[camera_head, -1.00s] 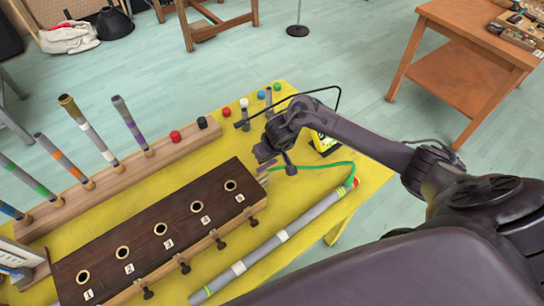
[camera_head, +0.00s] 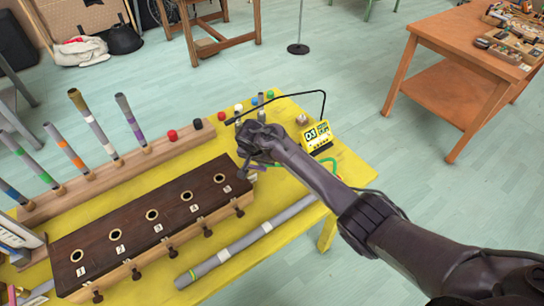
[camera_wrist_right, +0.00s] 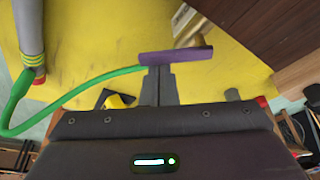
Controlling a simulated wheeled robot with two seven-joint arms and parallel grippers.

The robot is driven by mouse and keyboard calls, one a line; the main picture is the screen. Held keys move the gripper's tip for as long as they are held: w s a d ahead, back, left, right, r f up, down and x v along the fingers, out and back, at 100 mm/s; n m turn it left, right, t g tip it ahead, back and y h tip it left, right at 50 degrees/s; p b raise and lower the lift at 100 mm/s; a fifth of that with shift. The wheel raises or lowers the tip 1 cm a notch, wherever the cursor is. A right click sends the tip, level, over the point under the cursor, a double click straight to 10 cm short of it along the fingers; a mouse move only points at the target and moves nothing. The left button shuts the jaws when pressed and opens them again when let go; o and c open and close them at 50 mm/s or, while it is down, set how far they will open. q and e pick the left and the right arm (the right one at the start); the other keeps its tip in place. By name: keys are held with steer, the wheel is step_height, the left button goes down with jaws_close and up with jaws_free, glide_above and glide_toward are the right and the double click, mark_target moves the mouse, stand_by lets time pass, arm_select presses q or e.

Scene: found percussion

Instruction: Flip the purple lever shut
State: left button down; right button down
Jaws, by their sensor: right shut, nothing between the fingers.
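The purple lever (camera_wrist_right: 176,55) is a short flat bar in the right wrist view, beside a metal fitting (camera_wrist_right: 190,25) at the end of the dark wooden block (camera_wrist_right: 298,67). It lies crosswise just beyond the tips of my right gripper (camera_wrist_right: 158,72). The shut fingers hold nothing and appear to touch or nearly touch the lever; I cannot tell which. In the head view my right gripper (camera_head: 244,167) is at the right end of the dark block (camera_head: 130,222) and largely hides the lever. My left gripper is not in view.
A green hose (camera_wrist_right: 75,88) runs beside the gripper to a grey tube (camera_wrist_right: 32,35). A yellow display (camera_head: 317,136) and a thin black frame (camera_head: 300,93) stand near the arm. A rack of upright tubes (camera_head: 125,171) is behind the block.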

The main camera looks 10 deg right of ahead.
steer(key=m, duration=0.3)
steer(key=shift+s+a+g+h, duration=0.3)
steer(key=shift+s+h, duration=0.1)
steer(key=shift+s+a+m+h, duration=0.15)
steer(key=shift+s+m+h, duration=0.2)
steer(key=shift+m, duration=0.65)
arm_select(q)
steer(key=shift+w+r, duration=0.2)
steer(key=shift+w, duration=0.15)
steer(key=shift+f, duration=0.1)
arm_select(e)
steer(key=shift+f, duration=0.1)
steer(key=shift+w+a+b, duration=0.15)
steer(key=shift+w+b, duration=0.05)
steer(key=shift+b, duration=0.1)
steer(key=shift+w+a+b, duration=0.4)
steer(key=shift+w+b, duration=0.05)
steer(key=shift+b, duration=0.25)
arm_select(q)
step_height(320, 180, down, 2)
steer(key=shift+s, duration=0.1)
arm_select(e)
steer(key=shift+d, duration=0.1)
